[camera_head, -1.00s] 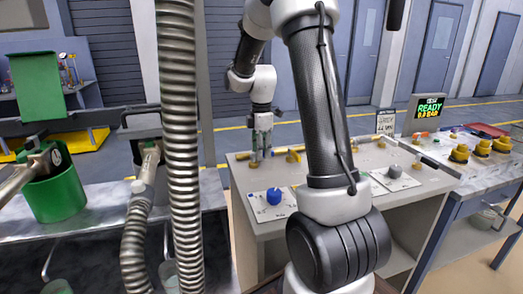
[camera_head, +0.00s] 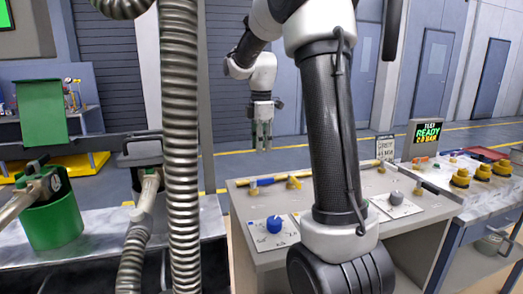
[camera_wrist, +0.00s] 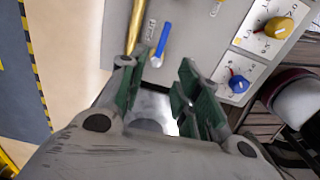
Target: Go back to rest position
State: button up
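My gripper (camera_head: 263,136) is raised above the back left edge of the grey bench (camera_head: 243,201), pointing down. In the wrist view my gripper (camera_wrist: 160,88) has its two green-padded fingers apart, with nothing between them. Below it on the bench lies a valve with a blue lever (camera_head: 254,187), which also shows in the wrist view (camera_wrist: 163,40). My gripper does not touch it. A blue knob (camera_head: 274,224) on a white plate sits near the bench front and also shows in the wrist view (camera_wrist: 238,84).
A yellow knob (camera_wrist: 279,27) shows in the wrist view. A ribbed hose (camera_head: 180,150) hangs in front at left. A green container (camera_head: 52,224) stands on the left table. A "READY" screen (camera_head: 427,132) and several yellow fittings (camera_head: 482,172) are at right. The floor behind the bench is clear.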

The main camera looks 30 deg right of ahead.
dwell(0.4)
jog(key=s+a+m+t, duration=0.1)
jog(key=s+a+m, duration=0.2)
jog(key=s+m, duration=0.2)
jog(key=s+a+r+m+t, duration=0.1)
jog(key=s+m, duration=0.4)
jog(key=s, duration=0.7)
jog(key=s+a+m+t, duration=0.2)
jog(key=s+a+m, duration=0.3)
jog(key=s, duration=0.4)
jog(key=shift+r, duration=0.35)
